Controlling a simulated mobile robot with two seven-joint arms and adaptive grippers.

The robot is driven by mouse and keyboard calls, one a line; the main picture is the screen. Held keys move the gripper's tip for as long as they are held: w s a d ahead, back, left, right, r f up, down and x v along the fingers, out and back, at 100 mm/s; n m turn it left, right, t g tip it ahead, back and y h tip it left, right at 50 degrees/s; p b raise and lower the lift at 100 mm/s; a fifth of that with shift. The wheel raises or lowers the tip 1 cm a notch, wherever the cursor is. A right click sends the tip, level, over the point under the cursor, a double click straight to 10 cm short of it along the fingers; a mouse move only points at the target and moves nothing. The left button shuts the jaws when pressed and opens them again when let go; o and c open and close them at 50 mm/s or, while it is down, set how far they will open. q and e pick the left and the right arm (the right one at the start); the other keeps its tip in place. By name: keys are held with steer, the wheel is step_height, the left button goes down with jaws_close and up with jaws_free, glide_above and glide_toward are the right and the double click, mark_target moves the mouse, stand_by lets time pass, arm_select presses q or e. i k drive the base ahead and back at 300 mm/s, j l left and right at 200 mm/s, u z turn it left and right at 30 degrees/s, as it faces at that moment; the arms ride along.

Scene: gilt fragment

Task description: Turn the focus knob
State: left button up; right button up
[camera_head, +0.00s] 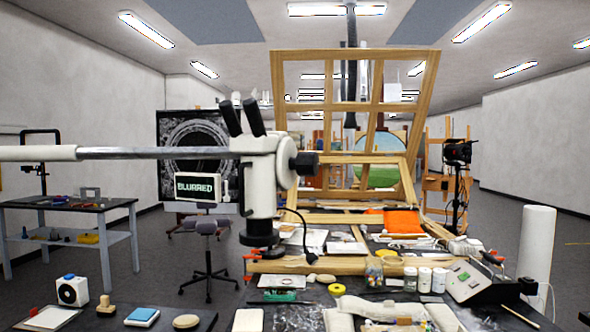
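A white microscope (263,180) with two black eyepieces hangs over the workbench on a horizontal boom (150,153) that comes in from the left. A black focus knob (304,163) sticks out of the right side of its head. A small screen (195,187) left of the head reads "BLURRED". A dark lens (261,240) sits at the bottom of the column, above the bench. Neither of my grippers is in view, and nothing touches the knob.
The bench holds several jars (410,278), a grey box with a sloped panel (475,280), an orange cloth (402,221) and small tools. A wooden lattice frame (277,95) rises behind the knob. A white cylinder (537,245) stands at right. A side table (70,206) stands left.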

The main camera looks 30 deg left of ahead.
mark_target(306, 163)
steer(key=i+l+u, duration=0.2)
steer(key=u, duration=0.25)
steer(key=i+l+u, duration=0.1)
steer(key=l+u, duration=0.3)
